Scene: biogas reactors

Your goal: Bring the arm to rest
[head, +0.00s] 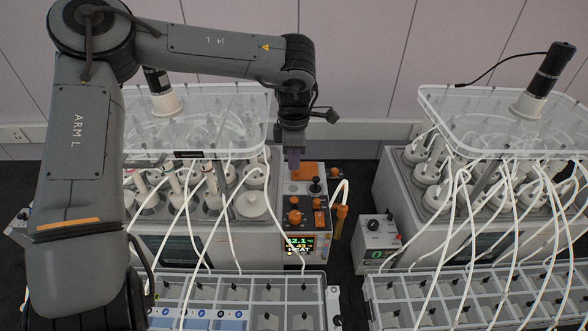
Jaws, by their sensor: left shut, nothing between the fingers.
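My left arm comes in from the left, rises and bends over the left reactor unit (190,254). Its left gripper (293,166) points down above the dark control panel (312,220) at that unit's right side. The left gripper is shut and holds nothing. Its fingertips are small here, and I cannot tell whether they touch the panel. The panel carries orange knobs and a lit display (299,243). My right gripper is not in view.
A clear lid (215,112) with a dark motor stands over the left unit. A second reactor unit (395,200) stands at the right, with a small control box (377,240) between them. Gridded racks (270,312) with white tubes fill the front.

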